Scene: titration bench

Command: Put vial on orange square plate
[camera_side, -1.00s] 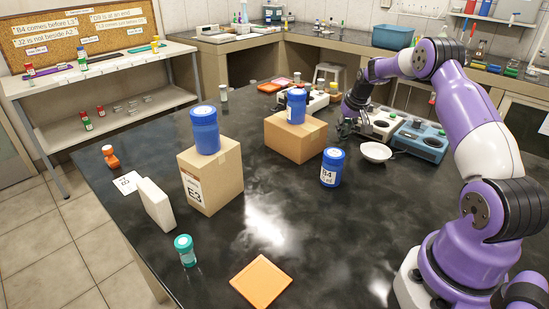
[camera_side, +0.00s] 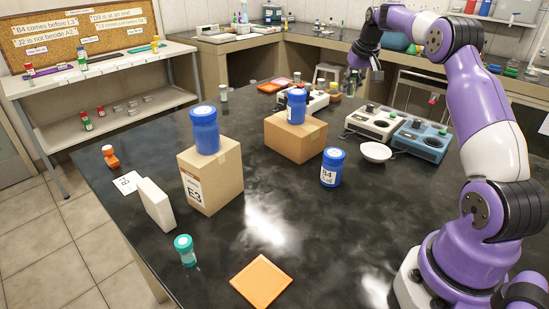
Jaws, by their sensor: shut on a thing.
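The orange square plate (camera_side: 261,282) lies flat and bare at the front of the black bench. My gripper (camera_side: 353,82) is raised at the back, above the hotplates. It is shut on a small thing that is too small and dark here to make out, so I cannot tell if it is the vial. A teal-capped vial (camera_side: 185,251) stands upright left of the plate. A small clear vial (camera_side: 224,94) stands at the back of the bench.
Cardboard boxes (camera_side: 212,182) and (camera_side: 294,137) carry blue-lidded jars. Blue jar B4 (camera_side: 332,167), a white dish (camera_side: 375,152) and two hotplates (camera_side: 418,140) stand to the right. A white block (camera_side: 156,205) stands on the left. The bench around the plate is clear.

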